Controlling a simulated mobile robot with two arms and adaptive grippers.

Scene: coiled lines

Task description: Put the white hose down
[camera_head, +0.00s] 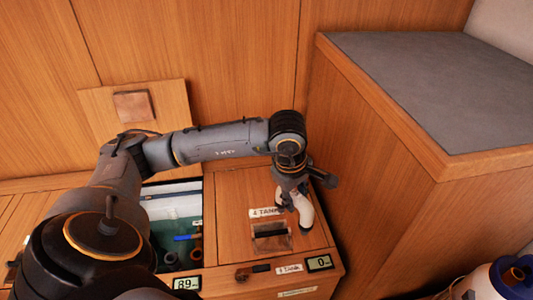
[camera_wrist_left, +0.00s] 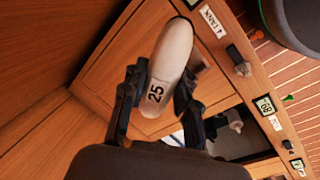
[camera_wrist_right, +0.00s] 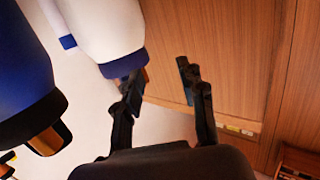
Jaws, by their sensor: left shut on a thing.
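The white hose (camera_head: 304,209) is a short, thick white piece held in my left gripper (camera_head: 290,195), over the wooden locker top beside the "4 TANK" label. I cannot tell whether the hose touches the wood. My right gripper (camera_wrist_right: 162,80) shows only in its own wrist view, with its fingers apart and nothing between them.
An open compartment (camera_head: 182,254) with fittings inside lies left of the hose. A display reading 0 (camera_head: 319,262) and one reading 89 (camera_head: 187,283) sit on the front edge. A tall grey-topped bench (camera_head: 435,85) stands right. White-and-blue bodies (camera_wrist_right: 100,35) crowd my right gripper.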

